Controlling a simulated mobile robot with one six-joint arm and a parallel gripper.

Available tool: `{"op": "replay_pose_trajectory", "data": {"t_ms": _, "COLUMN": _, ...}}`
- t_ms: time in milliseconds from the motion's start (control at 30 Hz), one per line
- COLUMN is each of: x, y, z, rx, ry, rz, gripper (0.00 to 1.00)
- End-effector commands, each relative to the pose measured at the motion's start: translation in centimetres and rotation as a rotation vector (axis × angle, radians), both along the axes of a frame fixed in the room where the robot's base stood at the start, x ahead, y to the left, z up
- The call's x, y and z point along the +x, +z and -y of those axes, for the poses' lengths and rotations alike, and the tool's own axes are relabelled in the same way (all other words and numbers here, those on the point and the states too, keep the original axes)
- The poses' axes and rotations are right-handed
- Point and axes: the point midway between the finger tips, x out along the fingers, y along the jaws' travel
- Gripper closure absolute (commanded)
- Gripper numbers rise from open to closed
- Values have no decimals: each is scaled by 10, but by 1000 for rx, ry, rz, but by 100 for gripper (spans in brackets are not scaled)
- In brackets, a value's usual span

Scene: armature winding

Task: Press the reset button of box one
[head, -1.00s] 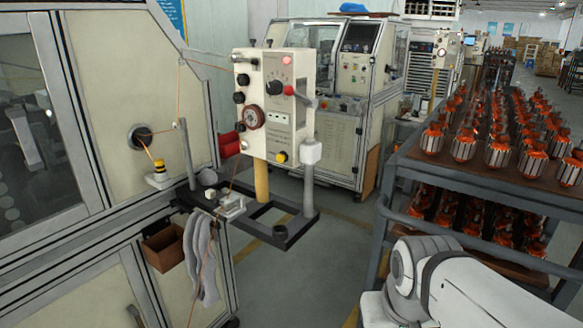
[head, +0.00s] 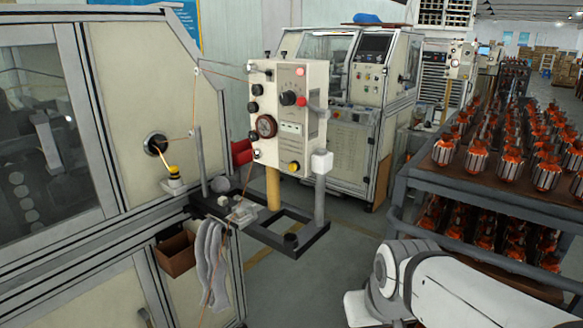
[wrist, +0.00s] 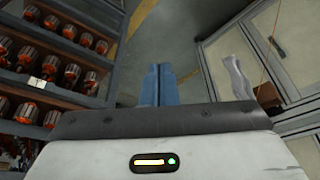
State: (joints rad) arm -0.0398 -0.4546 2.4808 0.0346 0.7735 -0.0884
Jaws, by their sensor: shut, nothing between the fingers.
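A cream control box (head: 288,118) stands on a yellow post and a grey post above a dark frame, left of centre in the head view. Its front bears black knobs, a round dial (head: 266,126), a pink-red light (head: 300,71), a red knob (head: 301,101) and a yellow button (head: 293,167). The labels are too small to read, so I cannot tell which is the reset button. My gripper (wrist: 157,78) shows in the wrist view, its blue fingers together and empty above the floor, apart from the box. The head view shows only part of my arm, at lower right.
A rack (head: 480,196) of orange-wound armatures stands at right, close to my arm. A large machine (head: 110,120) fills the left, with a grey cloth (head: 211,262) hanging at its side. Another machine (head: 345,120) stands behind the box. Floor (head: 310,285) is clear between machine and rack.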

Motion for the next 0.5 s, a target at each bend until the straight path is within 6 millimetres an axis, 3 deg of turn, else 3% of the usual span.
{"op": "replay_pose_trajectory", "data": {"t_ms": 300, "x": 156, "y": 55, "z": -98, "rx": -71, "ry": 410, "rz": 528, "gripper": 100}}
{"op": "replay_pose_trajectory", "data": {"t_ms": 500, "x": 227, "y": 91, "z": -157, "rx": -260, "ry": 545, "rz": 871, "gripper": 100}}
